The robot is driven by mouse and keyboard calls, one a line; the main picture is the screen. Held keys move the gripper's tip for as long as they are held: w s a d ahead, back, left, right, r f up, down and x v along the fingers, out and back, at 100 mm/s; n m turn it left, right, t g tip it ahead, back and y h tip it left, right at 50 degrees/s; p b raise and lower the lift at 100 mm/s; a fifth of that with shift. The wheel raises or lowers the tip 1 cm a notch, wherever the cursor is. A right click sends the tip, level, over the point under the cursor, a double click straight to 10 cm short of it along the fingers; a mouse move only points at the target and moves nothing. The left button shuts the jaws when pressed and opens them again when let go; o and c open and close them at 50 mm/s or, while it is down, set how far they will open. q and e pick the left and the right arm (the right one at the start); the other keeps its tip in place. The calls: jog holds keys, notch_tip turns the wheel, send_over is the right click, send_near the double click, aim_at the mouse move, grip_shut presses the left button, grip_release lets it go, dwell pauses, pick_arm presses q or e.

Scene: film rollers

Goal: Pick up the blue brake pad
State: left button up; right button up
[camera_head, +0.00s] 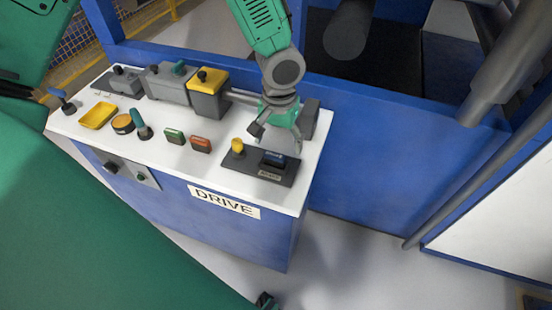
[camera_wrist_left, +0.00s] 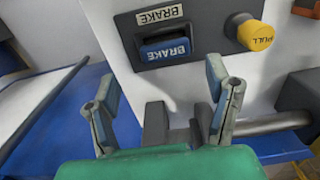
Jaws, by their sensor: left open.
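The blue brake pad (camera_head: 274,157) is a small block marked BRAKE, set in a dark grey plate (camera_head: 263,172) at the right end of the white console top. It also shows in the left wrist view (camera_wrist_left: 165,50), upside down, below a BRAKE label. My left gripper (camera_head: 277,136) comes down from above and stands close to the pad. In the left wrist view its two fingers (camera_wrist_left: 162,84) are spread apart with nothing between them, and the pad lies beyond their tips, apart from them. My right gripper is not clearly seen.
A yellow PULL knob (camera_head: 237,146) stands left of the pad. Green (camera_head: 174,136) and red (camera_head: 201,144) buttons are farther left. A yellow-topped box (camera_head: 208,80) and a grey rod sit behind. The blue cabinet (camera_head: 240,226) reads DRIVE. Grey pipes (camera_head: 500,82) are at right.

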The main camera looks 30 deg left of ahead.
aim_at(277, 156)
pick_arm(q)
jog(key=f, duration=0.3)
jog(key=shift+s+d+f, duration=0.15)
jog(key=shift+s+d, duration=0.1)
jog(key=shift+s, duration=0.1)
jog(key=shift+w+a+f, duration=0.15)
jog(key=shift+a+f, duration=0.95)
jog(key=shift+f, duration=0.1)
jog(key=shift+a, duration=0.15)
jog(key=shift+d+r, duration=0.15)
jog(key=shift+d, duration=0.25)
jog(key=c, duration=0.7)
jog(key=shift+d, duration=0.35)
jog(key=c, duration=0.6)
jog(key=shift+d+r, duration=0.1)
jog(key=shift+d, duration=0.25)
jog(key=shift+c, duration=0.3)
jog(key=shift+a, duration=0.1)
pick_arm(e)
jog(key=shift+d+f, duration=0.2)
jog(key=shift+f, duration=0.05)
